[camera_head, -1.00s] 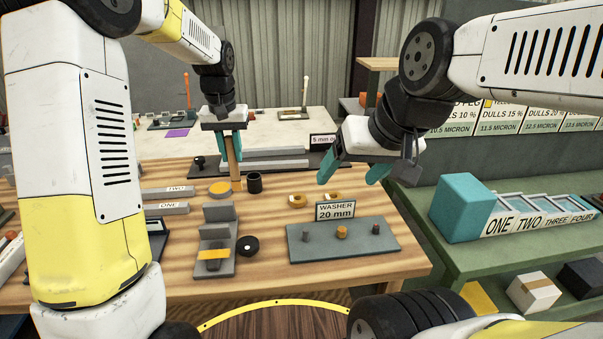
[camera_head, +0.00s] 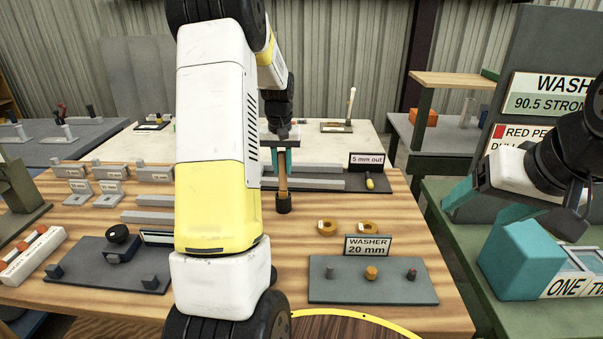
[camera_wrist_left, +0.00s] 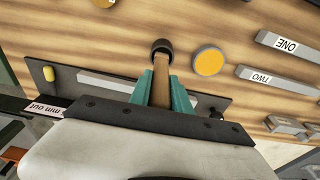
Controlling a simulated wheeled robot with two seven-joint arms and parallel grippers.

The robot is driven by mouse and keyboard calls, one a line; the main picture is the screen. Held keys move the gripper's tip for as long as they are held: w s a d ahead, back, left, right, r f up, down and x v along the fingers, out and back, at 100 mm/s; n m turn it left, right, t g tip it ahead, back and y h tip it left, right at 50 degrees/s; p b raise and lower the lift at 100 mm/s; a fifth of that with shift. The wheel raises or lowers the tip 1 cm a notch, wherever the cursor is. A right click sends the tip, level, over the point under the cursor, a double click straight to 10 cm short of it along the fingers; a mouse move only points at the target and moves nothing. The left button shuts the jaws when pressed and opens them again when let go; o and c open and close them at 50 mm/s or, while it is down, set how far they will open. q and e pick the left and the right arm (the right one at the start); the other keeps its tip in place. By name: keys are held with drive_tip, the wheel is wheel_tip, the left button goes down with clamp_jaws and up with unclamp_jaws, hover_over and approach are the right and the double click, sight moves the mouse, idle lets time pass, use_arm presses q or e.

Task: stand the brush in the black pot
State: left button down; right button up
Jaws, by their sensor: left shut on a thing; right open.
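The brush (camera_head: 283,180) shows as an upright wooden shaft below my left gripper (camera_head: 279,163), which is shut on it. The small black pot (camera_head: 283,205) stands on the wooden table directly under the brush. The brush's lower end meets the pot's mouth; I cannot tell how deep inside it is. The left wrist view also shows the brush (camera_wrist_left: 160,82) between the teal fingers (camera_wrist_left: 161,95), its end overlapping the dark pot (camera_wrist_left: 162,46). The gripper hides the brush's upper part. My right gripper (camera_head: 470,212) is open and empty at the right, above the green shelf.
A grey washer board (camera_head: 330,292) and two orange washers (camera_head: 327,228) lie right of the pot. Grey bars (camera_head: 318,184) lie behind it. A round orange-topped piece (camera_wrist_left: 208,61) is near the pot.

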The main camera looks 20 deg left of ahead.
sight(283, 190)
use_arm(q)
drive_tip(key=shift+f, duration=2.05)
drive_tip(key=c, duration=1.2)
unclamp_jaws()
drive_tip(key=r, duration=0.4)
drive_tip(key=s+r, duration=0.1)
drive_tip(key=r, duration=0.7)
drive_tip(key=shift+s+d, duration=0.2)
drive_tip(key=shift+s, duration=0.05)
drive_tip(key=s+d+r+m+t+h, duration=0.1)
drive_tip(key=s+d+r, duration=0.1)
drive_tip(key=s+d, duration=0.3)
drive_tip(key=s+d+r+m+t, duration=0.1)
drive_tip(key=s+d, duration=0.4)
drive_tip(key=s, duration=0.8)
drive_tip(key=s+d+r+m+t+h, duration=0.1)
drive_tip(key=s+d+r, duration=0.3)
drive_tip(key=s, duration=0.5)
drive_tip(key=shift+d+r+t+h, duration=0.35)
drive_tip(key=shift+d+t, duration=0.1)
drive_tip(key=shift+t, duration=0.45)
